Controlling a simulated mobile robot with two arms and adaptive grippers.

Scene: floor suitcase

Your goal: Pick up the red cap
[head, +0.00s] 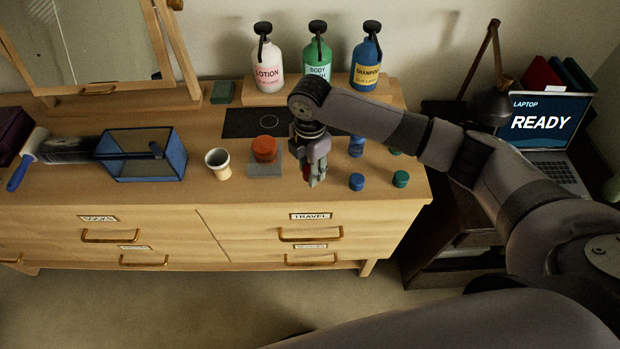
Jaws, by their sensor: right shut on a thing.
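My right gripper (314,181) points down over the front of the dresser top, right of the middle. Its fingers are shut on a small red thing, the red cap (306,172), which is mostly hidden by the fingers. I cannot tell whether the cap is clear of the wood. A blue cap (357,181) and a green cap (401,179) lie to the right of the gripper. My left gripper is not in view.
A small blue bottle (356,146) stands to the right. Pump bottles (317,58) stand at the back. The dresser's front edge is close.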

